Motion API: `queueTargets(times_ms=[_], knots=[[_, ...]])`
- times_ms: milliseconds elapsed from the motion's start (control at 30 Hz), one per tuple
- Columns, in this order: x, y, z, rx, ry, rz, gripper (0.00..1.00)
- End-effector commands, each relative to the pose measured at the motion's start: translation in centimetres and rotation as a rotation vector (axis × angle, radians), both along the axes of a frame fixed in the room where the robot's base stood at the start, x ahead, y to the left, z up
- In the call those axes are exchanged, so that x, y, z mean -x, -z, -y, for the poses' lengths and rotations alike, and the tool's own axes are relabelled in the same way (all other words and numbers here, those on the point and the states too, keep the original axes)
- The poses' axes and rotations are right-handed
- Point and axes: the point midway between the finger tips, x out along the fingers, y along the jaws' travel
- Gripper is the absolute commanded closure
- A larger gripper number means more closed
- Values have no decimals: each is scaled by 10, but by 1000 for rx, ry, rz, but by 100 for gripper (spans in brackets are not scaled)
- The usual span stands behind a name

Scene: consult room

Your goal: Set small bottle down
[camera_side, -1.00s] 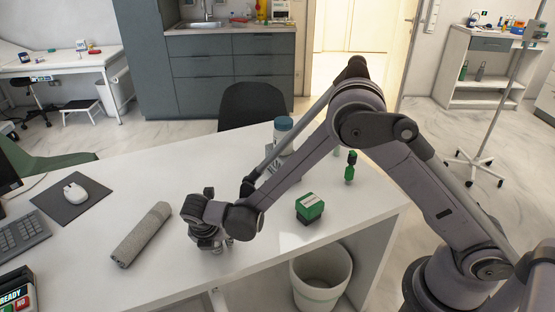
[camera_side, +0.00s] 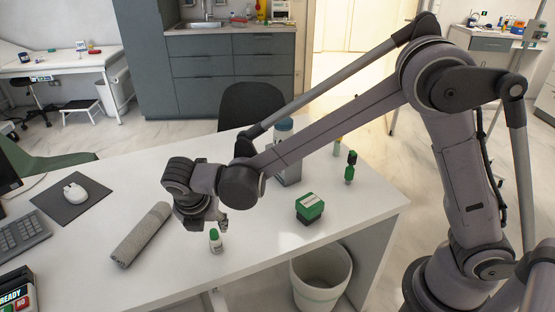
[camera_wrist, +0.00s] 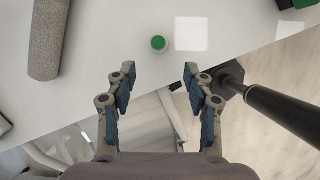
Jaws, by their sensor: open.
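The small bottle (camera_side: 215,241), white with a green cap, stands upright on the white desk (camera_side: 262,222) near its front edge. In the wrist view its green cap (camera_wrist: 158,43) shows from above, beyond the fingertips. My gripper (camera_side: 219,223) is open and empty. In the side view it is raised above and behind the bottle. In the wrist view my gripper (camera_wrist: 160,84) has its fingers spread with clear space between them, and the bottle lies apart from them.
A grey roll (camera_side: 142,235) lies left of the bottle. A green box (camera_side: 310,208) and a green-black bottle (camera_side: 350,167) stand to the right. A larger container (camera_side: 284,130) is behind my arm. A white bin (camera_side: 320,275) stands below the desk's front edge.

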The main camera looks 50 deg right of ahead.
Motion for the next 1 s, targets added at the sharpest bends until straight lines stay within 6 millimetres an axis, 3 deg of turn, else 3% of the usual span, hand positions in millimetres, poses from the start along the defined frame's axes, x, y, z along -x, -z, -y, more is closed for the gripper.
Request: queueTargets(times_ms=[233, 500, 767, 1000], knots=[[15, -44, 53, -182, 346, 106, 48], [54, -85, 119, -463, 874, 249, 48], [102, -103, 169, -746, 1391, 366, 48], [144, -100, 200, -1005, 1833, 443, 48]])
